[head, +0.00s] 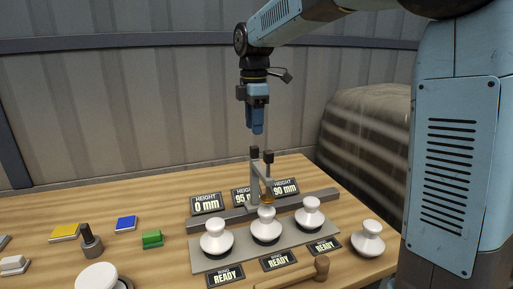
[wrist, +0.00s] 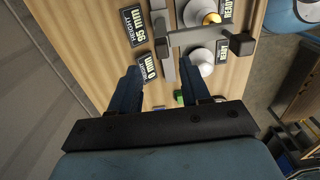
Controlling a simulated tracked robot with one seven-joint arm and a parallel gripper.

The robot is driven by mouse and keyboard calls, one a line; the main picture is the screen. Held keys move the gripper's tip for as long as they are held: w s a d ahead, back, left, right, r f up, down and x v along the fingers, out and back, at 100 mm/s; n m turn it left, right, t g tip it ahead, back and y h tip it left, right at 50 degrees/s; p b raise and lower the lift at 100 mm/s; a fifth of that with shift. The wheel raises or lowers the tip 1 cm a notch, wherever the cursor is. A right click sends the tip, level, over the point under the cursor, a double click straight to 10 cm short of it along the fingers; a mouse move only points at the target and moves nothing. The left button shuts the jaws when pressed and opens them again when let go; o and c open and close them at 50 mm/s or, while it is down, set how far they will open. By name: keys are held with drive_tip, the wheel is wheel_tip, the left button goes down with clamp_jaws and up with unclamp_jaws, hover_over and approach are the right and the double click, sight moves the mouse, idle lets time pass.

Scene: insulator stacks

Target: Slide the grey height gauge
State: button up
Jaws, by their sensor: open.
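The grey height gauge (head: 255,180) stands upright on a long grey rail (head: 230,214), its arm reaching over the middle white insulator (head: 266,228). Two black knobs top it. In the wrist view the gauge (wrist: 205,36) shows as a grey bar with a black knob at its right end. My gripper (head: 257,131) points down above the gauge, apart from it. In the wrist view my gripper (wrist: 160,67) has its two blue jaws spread with nothing between them. The left insulator (head: 216,238) and right insulator (head: 310,214) stand on the grey plate (head: 206,263).
Signs behind the rail read 0 mm (head: 206,204), 95 mm (head: 241,197) and 90 mm (head: 285,188). READY signs (head: 226,275) and a wooden mallet (head: 300,274) lie in front. Another insulator (head: 368,240) stands right. Left are a green block (head: 151,239) and a dark peg (head: 91,242).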

sight(254, 146)
wheel_tip(254, 146, down, 8)
drive_tip(key=shift+r, duration=0.15)
drive_tip(key=shift+c, duration=0.2)
drive_tip(key=shift+r, duration=0.1)
clamp_jaws()
idle(0.5)
